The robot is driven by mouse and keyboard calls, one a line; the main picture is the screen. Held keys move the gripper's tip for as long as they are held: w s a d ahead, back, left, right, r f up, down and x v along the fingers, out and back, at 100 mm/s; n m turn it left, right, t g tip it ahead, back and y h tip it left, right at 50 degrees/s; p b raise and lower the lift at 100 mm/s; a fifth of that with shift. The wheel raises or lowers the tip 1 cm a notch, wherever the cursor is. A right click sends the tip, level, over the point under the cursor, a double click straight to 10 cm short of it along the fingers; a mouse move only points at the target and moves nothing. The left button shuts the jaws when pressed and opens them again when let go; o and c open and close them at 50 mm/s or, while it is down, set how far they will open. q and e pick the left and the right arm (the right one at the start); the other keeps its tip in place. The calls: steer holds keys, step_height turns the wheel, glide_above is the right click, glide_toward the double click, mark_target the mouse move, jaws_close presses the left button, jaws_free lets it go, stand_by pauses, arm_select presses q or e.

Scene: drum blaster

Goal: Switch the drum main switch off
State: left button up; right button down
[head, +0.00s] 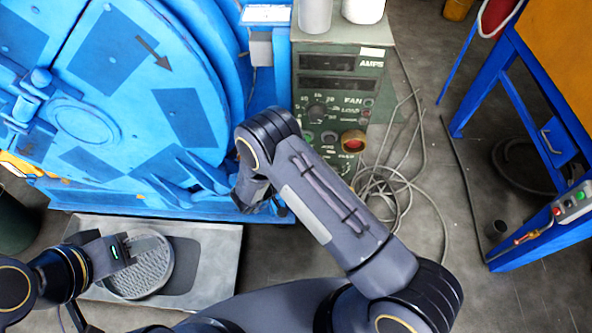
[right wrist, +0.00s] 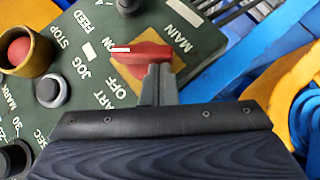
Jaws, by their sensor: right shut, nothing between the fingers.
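The main switch (right wrist: 150,52) is a red handle on a yellow plate, seen in the right wrist view. The white mark on its end points at the ON label; OFF is printed on the near side. My right gripper (right wrist: 158,72) is shut and empty, its fingertips at the handle's near side; whether they touch it I cannot tell. In the head view my right arm hides the switch. The green control panel (head: 343,95) stands beside the blue drum (head: 135,75). My left gripper (head: 128,247) is at the lower left; its finger gap is unclear.
A red button in a yellow collar (right wrist: 22,52) and a black knob (right wrist: 52,91) sit beside the switch. Loose cables (head: 395,185) lie on the floor. A metal plate with a round disc (head: 215,265) lies below the drum. A blue frame (head: 485,60) stands at right.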

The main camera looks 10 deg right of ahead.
steer(key=shift+d+f+n+t+h+b, duration=0.15)
steer(key=shift+f+n+h+b, duration=0.6)
steer(key=shift+b, duration=0.85)
steer(key=shift+d+f+n+t+h+b, duration=0.15)
steer(key=shift+f+n+h+b, duration=0.6)
steer(key=shift+b, duration=0.8)
steer(key=shift+r, duration=0.1)
steer(key=shift+s+a, duration=0.1)
steer(key=v, duration=0.7)
steer(key=shift+a, duration=0.4)
steer(key=shift+s, duration=0.1)
